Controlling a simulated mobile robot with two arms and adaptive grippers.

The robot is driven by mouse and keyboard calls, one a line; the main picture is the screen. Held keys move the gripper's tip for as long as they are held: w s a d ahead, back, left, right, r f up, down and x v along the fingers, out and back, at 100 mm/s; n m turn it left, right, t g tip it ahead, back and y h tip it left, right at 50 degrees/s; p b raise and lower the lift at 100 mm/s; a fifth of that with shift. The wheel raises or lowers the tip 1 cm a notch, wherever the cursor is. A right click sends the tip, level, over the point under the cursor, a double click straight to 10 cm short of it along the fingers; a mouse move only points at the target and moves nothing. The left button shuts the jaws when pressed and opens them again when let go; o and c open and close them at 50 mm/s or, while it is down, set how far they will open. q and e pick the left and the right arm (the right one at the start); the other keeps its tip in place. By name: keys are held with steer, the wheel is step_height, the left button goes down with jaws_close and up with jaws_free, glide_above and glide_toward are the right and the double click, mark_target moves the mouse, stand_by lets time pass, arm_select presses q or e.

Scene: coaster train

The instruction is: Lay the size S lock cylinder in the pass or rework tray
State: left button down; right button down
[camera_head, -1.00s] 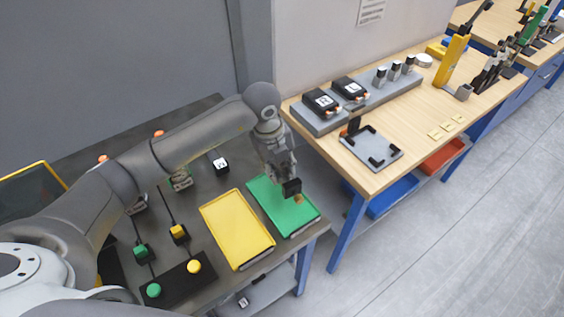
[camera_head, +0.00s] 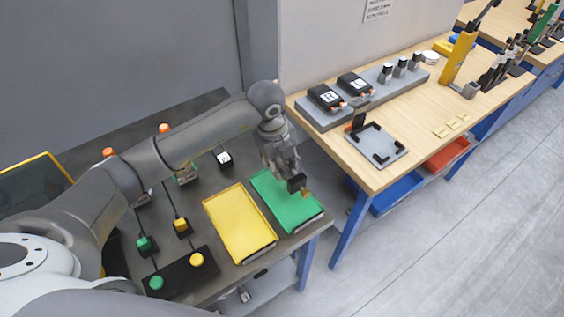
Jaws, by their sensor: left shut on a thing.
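The green tray (camera_head: 283,206) and the yellow tray (camera_head: 238,226) lie side by side on the dark bench at the left. The piece is at the gripper's tip, over the right part of the green tray. I cannot tell whether it touches the tray, and no size mark on it is readable. My right gripper is not in view.
A black box with green and yellow buttons (camera_head: 176,278) stands in front of the trays. A small black block with a white label (camera_head: 224,158) sits behind them. A wooden table (camera_head: 405,125) to the right carries a grey fixture plate (camera_head: 376,145) and a grey rack.

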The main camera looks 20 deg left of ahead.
mark_target(283, 191)
arm_select(q)
steer(key=shift+w+f+b, duration=0.1)
steer(key=shift+f+b, duration=3.35)
steer(key=shift+f, duration=1)
steer(key=c, duration=1)
jaws_free()
steer(key=shift+o, duration=0.3)
steer(key=shift+s+f, duration=0.25)
step_height(283, 191, up, 12)
steer(key=s+a, duration=0.1)
steer(key=shift+s+r, duration=0.15)
